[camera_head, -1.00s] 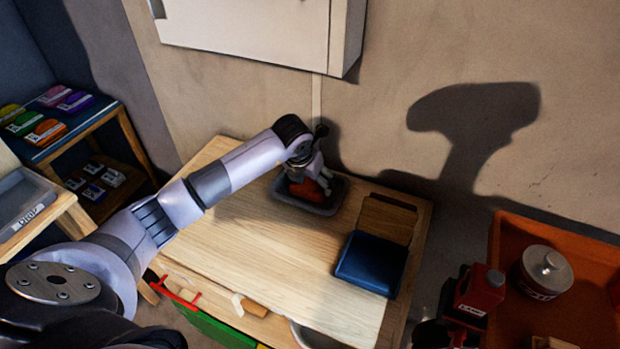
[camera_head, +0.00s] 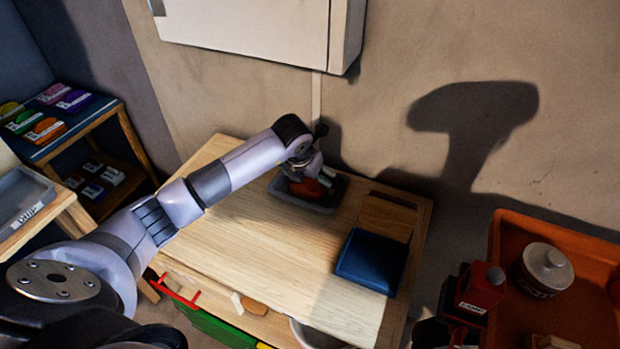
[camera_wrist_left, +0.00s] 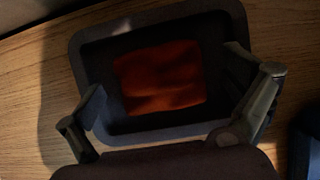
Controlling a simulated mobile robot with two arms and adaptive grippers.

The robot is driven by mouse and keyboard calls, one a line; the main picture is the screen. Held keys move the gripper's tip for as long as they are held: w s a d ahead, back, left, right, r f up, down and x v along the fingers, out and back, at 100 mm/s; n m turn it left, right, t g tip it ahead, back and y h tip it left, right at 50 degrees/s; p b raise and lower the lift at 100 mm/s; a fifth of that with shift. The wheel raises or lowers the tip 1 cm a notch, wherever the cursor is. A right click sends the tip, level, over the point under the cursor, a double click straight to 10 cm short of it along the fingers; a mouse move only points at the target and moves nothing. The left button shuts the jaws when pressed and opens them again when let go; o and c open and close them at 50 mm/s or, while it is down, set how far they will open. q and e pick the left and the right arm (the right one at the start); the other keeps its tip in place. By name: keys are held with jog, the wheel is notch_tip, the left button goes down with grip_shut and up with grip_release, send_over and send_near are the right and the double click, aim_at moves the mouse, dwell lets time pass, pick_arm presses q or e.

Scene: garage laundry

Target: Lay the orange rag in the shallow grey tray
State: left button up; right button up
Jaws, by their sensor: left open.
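The orange rag (camera_head: 307,189) lies in the shallow grey tray (camera_head: 322,209) at the back of the wooden table. In the left wrist view the rag (camera_wrist_left: 160,78) lies flat on the floor of the tray (camera_wrist_left: 84,40), inside its walls. My left gripper (camera_head: 314,175) is over the tray. In the left wrist view its two fingers (camera_wrist_left: 168,105) are spread wide, one on each side of the rag, with nothing between them touching it that I can see. The arm and gripper hide part of the tray in the head view. My right gripper does not show.
A blue item (camera_head: 371,262) and a wooden box (camera_head: 386,217) are on the table's right side. An orange tray (camera_head: 580,295) with a lidded pot (camera_head: 546,268) stands at the right. A grey bin (camera_head: 22,198) is at the left. The table's middle is clear.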

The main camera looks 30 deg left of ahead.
pick_arm(q)
jog(key=shift+r, duration=0.25)
jog(key=shift+s+r, duration=0.1)
jog(key=shift+r, duration=0.2)
jog(key=v, duration=1.1)
jog(key=shift+b, duration=0.45)
jog(key=shift+r, duration=0.1)
jog(key=shift+s, duration=0.15)
